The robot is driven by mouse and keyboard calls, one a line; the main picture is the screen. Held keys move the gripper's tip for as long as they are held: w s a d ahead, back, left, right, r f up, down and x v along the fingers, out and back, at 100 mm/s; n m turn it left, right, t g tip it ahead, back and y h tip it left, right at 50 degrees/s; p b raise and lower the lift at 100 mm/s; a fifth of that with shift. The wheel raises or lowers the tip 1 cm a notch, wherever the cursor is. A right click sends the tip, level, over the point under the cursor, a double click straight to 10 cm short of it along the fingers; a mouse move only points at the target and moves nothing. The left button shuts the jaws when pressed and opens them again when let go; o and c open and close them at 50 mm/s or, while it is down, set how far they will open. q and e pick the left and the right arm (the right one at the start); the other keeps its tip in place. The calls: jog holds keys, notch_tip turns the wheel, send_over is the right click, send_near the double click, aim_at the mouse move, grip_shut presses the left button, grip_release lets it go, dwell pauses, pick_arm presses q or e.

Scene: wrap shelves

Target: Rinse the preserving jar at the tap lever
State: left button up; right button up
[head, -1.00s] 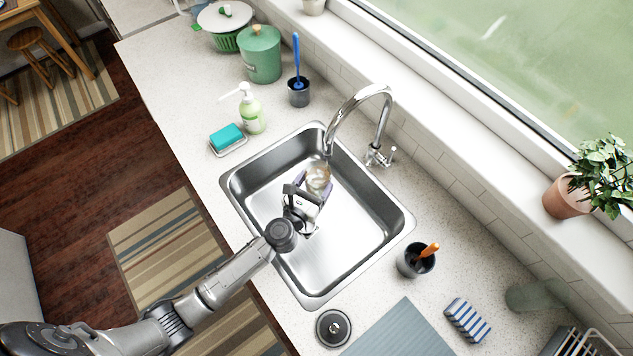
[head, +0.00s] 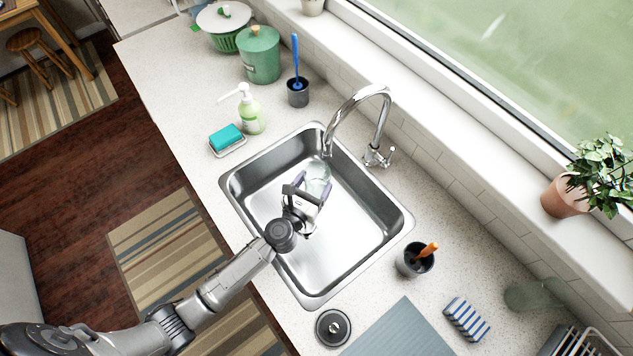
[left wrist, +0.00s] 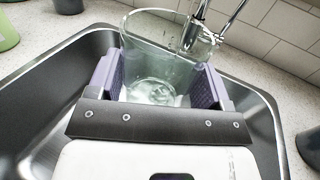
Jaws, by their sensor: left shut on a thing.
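The clear glass preserving jar (head: 318,176) is in my left gripper (head: 311,190), held inside the sink basin just under the tap's spout. In the left wrist view the jar (left wrist: 160,60) stands between the two purple finger pads of the gripper (left wrist: 160,88), which are shut on its sides. Its glass looks clear. The chrome tap (head: 363,93) arches over the basin from the back right. Its lever (head: 390,156) sits at the tap's base. I cannot make out a water stream. My right gripper is not in view.
The steel sink (head: 370,235) has open floor around the jar. A soap bottle (head: 250,112), a teal sponge (head: 227,137) and a dark cup with a blue brush (head: 298,92) stand to its left.

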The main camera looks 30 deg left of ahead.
pick_arm(q)
jog(key=shift+s+d, duration=0.2)
jog(key=shift+s, duration=0.5)
jog(key=shift+s+d, duration=0.15)
jog(key=shift+s, duration=0.55)
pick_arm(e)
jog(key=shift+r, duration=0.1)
pick_arm(q)
jog(key=s, duration=0.1)
jog(key=s+d, duration=0.1)
jog(key=s, duration=0.3)
jog(key=shift+d, duration=0.25)
jog(key=shift+r, duration=0.1)
dwell(0.4)
pick_arm(e)
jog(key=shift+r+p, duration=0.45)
jog(key=shift+p, duration=0.05)
pick_arm(q)
jog(key=s+d+r+p, duration=0.1)
jog(key=s+r, duration=0.3)
jog(key=shift+s+d+p, duration=0.2)
jog(key=shift+s+p, duration=0.15)
jog(key=shift+p, duration=0.05)
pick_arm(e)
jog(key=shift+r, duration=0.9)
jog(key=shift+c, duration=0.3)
